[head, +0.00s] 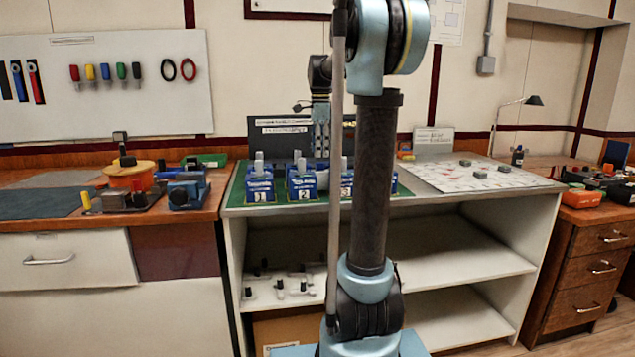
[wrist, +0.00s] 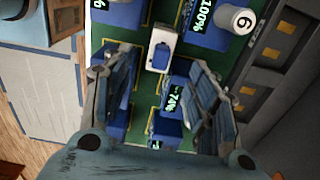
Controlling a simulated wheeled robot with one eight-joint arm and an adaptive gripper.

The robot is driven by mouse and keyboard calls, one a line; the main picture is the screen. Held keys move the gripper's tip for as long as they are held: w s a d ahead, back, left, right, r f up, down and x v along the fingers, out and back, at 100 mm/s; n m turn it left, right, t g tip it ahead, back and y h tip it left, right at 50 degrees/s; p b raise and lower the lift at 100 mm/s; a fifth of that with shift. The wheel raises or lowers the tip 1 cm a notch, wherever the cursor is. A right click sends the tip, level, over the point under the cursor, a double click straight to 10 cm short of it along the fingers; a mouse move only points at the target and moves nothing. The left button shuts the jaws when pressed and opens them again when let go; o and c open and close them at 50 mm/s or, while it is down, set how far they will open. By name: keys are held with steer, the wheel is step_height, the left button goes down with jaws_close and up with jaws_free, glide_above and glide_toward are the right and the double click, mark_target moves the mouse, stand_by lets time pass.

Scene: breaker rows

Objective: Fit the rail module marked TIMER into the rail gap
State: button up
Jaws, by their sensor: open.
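My gripper (wrist: 160,75) is open, with its two blue-grey fingers apart over a green surface in the wrist view. A small white block with a blue face (wrist: 162,48) shows between and beyond the fingertips; I see no mark on it. In the head view my gripper (head: 321,135) points down over the back of the bench, behind the blue numbered units (head: 303,190). I cannot read TIMER anywhere. I cannot make out the rail gap; my arm hides part of the bench.
Blue units with lit displays, one reading 74% (wrist: 175,100), stand close to the fingers. A dark panel (wrist: 275,70) with yellow squares runs along the right of the wrist view.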

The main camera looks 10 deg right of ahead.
mark_target(320, 170)
steer(key=shift+w+f, duration=0.1)
steer(key=shift+f, duration=3.45)
jaws_close()
steer(key=shift+r, duration=0.1)
step_height(320, 170, up, 10)
steer(key=shift+f, duration=0.1)
